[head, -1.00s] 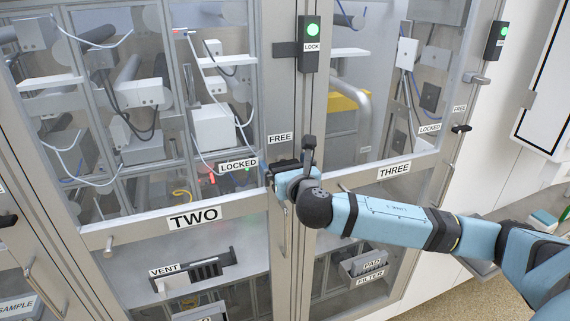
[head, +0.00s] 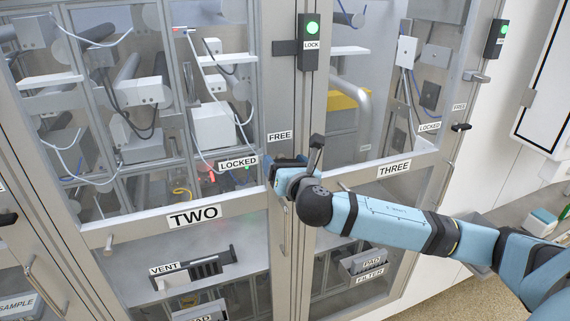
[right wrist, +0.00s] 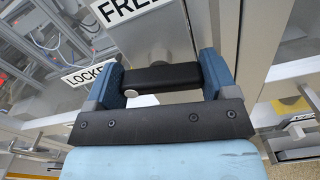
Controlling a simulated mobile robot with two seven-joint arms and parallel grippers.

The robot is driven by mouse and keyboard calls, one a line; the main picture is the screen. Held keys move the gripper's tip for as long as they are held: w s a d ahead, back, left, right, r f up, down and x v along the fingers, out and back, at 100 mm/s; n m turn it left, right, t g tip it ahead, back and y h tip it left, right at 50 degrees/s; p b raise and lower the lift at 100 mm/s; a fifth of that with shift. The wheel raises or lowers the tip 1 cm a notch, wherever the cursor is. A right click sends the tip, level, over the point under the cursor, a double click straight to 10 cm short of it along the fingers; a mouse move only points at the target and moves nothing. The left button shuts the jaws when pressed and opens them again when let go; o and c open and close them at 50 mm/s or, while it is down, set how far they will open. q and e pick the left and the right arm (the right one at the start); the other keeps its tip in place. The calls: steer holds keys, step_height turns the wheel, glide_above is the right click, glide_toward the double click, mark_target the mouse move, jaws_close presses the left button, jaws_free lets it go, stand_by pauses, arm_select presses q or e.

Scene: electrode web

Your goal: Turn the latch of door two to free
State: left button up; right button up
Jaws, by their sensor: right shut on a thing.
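The door with the TWO label (head: 194,217) is closed. Its latch is a black bar, seen in the right wrist view (right wrist: 160,76) between the two blue fingers of my right gripper (right wrist: 166,80). In the head view, my right gripper (head: 281,174) is at the door frame, shut on the latch and hiding most of it. The FREE label (head: 279,136) is above the gripper and the LOCKED label (head: 238,164) is to its left. I cannot tell the latch's exact angle. My left gripper is not in view.
A lock box with a green light (head: 312,28) sits above on the frame. Door THREE (head: 394,169) is to the right, with its black latch (head: 461,128) at its far edge. A vertical door handle (head: 284,228) is below my gripper. Glass panels surround it.

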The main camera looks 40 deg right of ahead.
steer(key=m, duration=0.4)
steer(key=shift+m, duration=0.3)
steer(key=m, duration=0.3)
steer(key=shift+m, duration=0.4)
steer(key=m, duration=0.3)
steer(key=shift+m, duration=2.2)
